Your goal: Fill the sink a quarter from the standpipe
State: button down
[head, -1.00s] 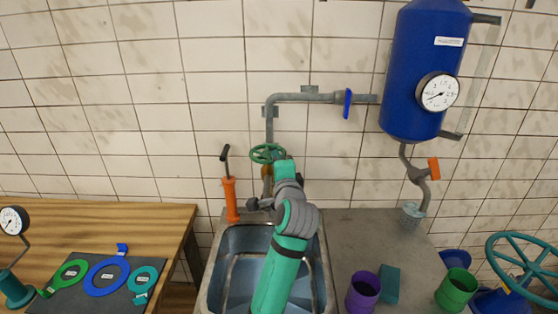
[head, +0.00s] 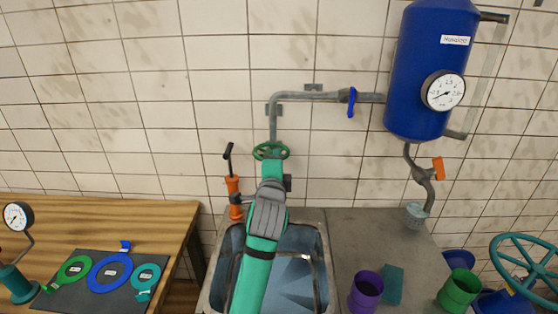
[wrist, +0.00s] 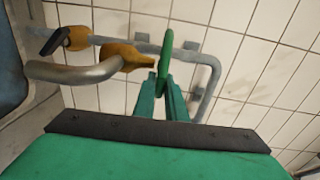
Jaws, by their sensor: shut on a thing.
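The standpipe (head: 273,122) is a grey pipe down the tiled wall, with a green handwheel (head: 270,150) low on it. My gripper (wrist: 166,95) is shut on the rim of the green handwheel (wrist: 166,58), seen nearly edge-on in the wrist view. In the wrist view a brass valve body (wrist: 125,57) and a curved grey spout (wrist: 80,72) lie left of the wheel. The steel sink (head: 325,262) stands below, partly covered by my arm. Bluish reflections show in its basin; I cannot tell the water level.
A blue tank (head: 425,70) with a gauge (head: 443,93) hangs at right. A blue-handled valve (head: 351,101) sits on the upper pipe. An orange hand pump (head: 234,198) stands by the sink. Purple (head: 366,290) and green (head: 459,288) cups stand at right; a wooden table (head: 100,215) is left.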

jog(key=c, duration=1.8)
grip_release()
jog(key=shift+s+a, duration=0.1)
jog(key=shift+s, duration=0.1)
jog(key=shift+s, duration=5.35)
jog(key=s+d+f+n, duration=0.3)
jog(key=s+f+n, duration=0.3)
jog(key=s+f, duration=0.5)
jog(key=s+d+f+n, duration=0.3)
jog(key=s+f+n, duration=0.35)
jog(key=f, duration=0.95)
jog(key=s+f+n, duration=0.2)
jog(key=s, duration=0.8)
jog(key=s+a+f+n+g, duration=0.1)
jog(key=s+f, duration=0.1)
jog(key=s, duration=0.8)
jog(key=s+a+f+n, duration=0.1)
jog(key=s+f+n, duration=0.1)
jog(key=s, duration=0.7)
jog(key=shift+s+a+n+g+y, duration=0.25)
jog(key=shift+s+n+g+y, duration=0.05)
jog(key=shift+s+n+g, duration=0.1)
